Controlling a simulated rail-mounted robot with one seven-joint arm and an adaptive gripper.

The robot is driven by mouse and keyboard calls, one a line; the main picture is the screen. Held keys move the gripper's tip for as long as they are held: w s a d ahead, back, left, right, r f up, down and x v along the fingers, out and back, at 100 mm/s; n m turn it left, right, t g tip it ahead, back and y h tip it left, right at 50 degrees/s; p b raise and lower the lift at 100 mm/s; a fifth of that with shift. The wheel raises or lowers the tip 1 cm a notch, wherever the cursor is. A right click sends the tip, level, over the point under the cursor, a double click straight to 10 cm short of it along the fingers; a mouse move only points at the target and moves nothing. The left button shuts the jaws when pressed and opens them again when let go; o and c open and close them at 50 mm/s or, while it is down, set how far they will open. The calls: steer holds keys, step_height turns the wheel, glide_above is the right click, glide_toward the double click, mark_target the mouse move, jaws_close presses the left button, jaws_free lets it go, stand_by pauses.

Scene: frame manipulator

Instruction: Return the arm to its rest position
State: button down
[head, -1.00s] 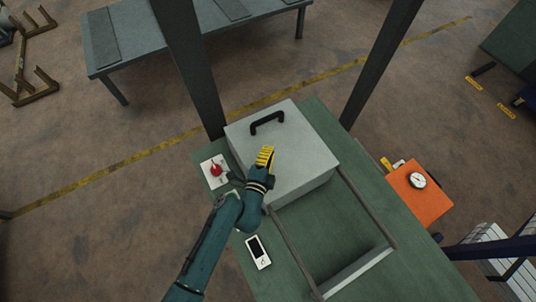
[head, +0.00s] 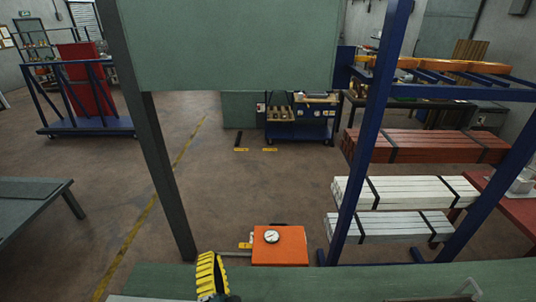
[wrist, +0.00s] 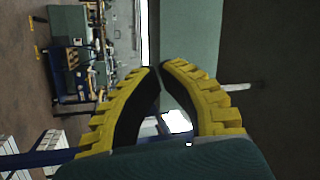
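My gripper (head: 210,272) shows at the bottom of the head view, left of centre, with its yellow ribbed fingers pointing up. The rest of my arm is below the frame. In the wrist view the two yellow, black-lined fingers of my gripper (wrist: 160,68) arch in and their tips come together. Nothing is held between them. In the head view the gripper is in front of the near edge of the green bench top (head: 350,280), to the left of an orange box with a round dial (head: 282,252); it looks apart from the box.
A grey-green post (head: 165,180) stands left of the gripper, and a green panel (head: 230,45) hangs above. Blue rack posts (head: 370,130) and stacked white beams (head: 400,192) are to the right. A blue cart (head: 298,120) stands farther back. Open floor (head: 255,190) lies between.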

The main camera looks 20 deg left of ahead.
steer(key=w+d+r+n+t+h+p, duration=0.1)
steer(key=d+r+n+t+h, duration=0.1)
steer(key=d+r, duration=0.85)
steer(key=d+r+n+t+h+p, duration=0.1)
steer(key=d+r+t+h, duration=0.15)
steer(key=d+r, duration=0.85)
steer(key=s+d+r+n+t+h, duration=0.25)
steer(key=s+d+r+h, duration=0.45)
steer(key=r, duration=0.4)
step_height(320, 180, down, 42)
steer(key=s+n+g+b, duration=0.1)
steer(key=g+b, duration=0.1)
steer(key=b, duration=3.6)
steer(key=shift+s+d+r+n, duration=0.15)
steer(key=shift+r+n, duration=0.1)
steer(key=shift+n, duration=0.1)
